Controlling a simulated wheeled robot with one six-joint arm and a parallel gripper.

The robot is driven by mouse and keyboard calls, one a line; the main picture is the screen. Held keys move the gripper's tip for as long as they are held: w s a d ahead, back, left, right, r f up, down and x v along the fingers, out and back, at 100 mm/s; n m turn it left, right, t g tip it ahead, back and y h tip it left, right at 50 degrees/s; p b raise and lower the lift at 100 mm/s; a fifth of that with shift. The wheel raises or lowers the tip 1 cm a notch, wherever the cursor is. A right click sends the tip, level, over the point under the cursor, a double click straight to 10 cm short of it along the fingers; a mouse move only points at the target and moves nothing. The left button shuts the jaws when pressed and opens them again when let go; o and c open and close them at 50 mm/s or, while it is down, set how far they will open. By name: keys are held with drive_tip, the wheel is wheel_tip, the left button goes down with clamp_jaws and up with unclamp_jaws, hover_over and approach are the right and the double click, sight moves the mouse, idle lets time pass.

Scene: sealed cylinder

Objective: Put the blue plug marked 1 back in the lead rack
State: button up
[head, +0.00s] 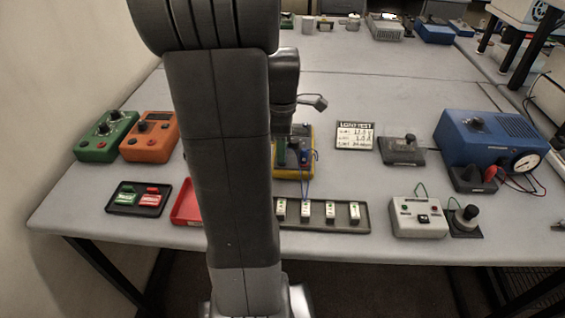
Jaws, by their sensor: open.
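A blue plug (304,156) stands at a yellow-edged box (296,174) in the middle of the table. A thin blue lead loops from there toward the front. Any number on the plug is too small to read. My gripper (283,137) is open, just above the back left part of this box. My arm and wrist partly hide it, and I cannot tell whether it touches anything. A black rack (345,228) with several white blocks lies in front of the box. I cannot tell for sure whether it is the lead rack.
A red tray (186,204) is partly behind my arm. Left are a black tray (122,211), a green box (105,138) and an orange box (150,137). Right are a sign (355,136), a grey switch box (402,152), a blue supply (488,138) and a white box (417,218).

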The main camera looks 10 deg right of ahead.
drive_tip(key=shift+f+b, duration=0.5)
drive_tip(key=shift+f, duration=0.75)
drive_tip(key=shift+p, duration=0.3)
clamp_jaws()
drive_tip(key=shift+r, duration=0.15)
drive_tip(key=shift+r+p, duration=2.65)
drive_tip(key=shift+r, duration=0.25)
